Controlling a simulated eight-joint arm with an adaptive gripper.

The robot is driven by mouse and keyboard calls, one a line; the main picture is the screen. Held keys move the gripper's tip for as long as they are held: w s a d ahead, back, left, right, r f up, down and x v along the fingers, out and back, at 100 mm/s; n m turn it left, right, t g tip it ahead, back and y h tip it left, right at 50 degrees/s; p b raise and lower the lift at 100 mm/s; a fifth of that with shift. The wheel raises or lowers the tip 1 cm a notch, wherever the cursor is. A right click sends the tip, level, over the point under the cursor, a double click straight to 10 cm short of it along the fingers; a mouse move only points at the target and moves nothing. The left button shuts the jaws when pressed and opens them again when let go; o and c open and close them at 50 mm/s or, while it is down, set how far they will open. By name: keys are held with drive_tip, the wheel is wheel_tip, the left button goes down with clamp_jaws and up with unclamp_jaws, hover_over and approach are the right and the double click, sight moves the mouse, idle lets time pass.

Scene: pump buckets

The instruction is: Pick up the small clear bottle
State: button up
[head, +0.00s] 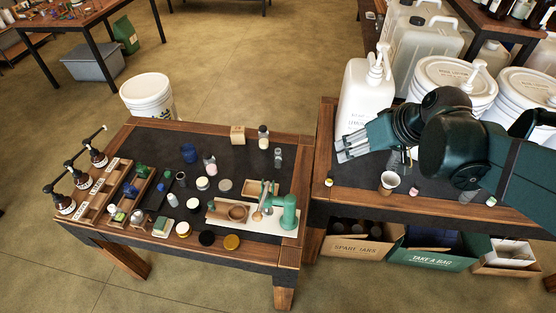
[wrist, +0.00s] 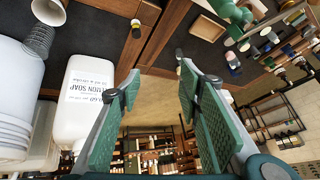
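A small clear, greyish bottle (head: 278,157) stands upright near the right edge of the left table in the head view. It seems to be the small dark shape (wrist: 179,54) close to the right fingertip in the wrist view. My gripper (head: 342,148) is above the left part of the right table, pointing left, to the right of the bottle and apart from it. In the wrist view my gripper (wrist: 160,72) has its two green-padded fingers wide apart with nothing between them.
A white-capped bottle (head: 263,137) and a small wooden block (head: 237,135) are near the clear bottle.

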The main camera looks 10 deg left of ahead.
drive_tip(key=w+a+f+n+g+y+b, duration=0.2)
drive_tip(key=w+a+f+n+y, duration=0.35)
drive_tip(key=w+a+f, duration=0.65)
drive_tip(key=n+g+y+b, duration=0.2)
drive_tip(key=n+g+y, duration=0.15)
drive_tip(key=n, duration=0.35)
approach(278, 154)
drive_tip(key=a+f, duration=0.1)
drive_tip(key=a, duration=0.1)
drive_tip(key=shift+w+f+n+t+y, duration=0.3)
drive_tip(key=shift+f+y, duration=0.3)
drive_tip(key=shift+f, duration=0.25)
drive_tip(key=shift+b+x, duration=0.35)
drive_tip(key=shift+x, duration=0.95)
drive_tip(key=shift+b+x, duration=0.8)
drive_tip(key=shift+x, duration=1.8)
drive_tip(key=shift+f, duration=0.1)
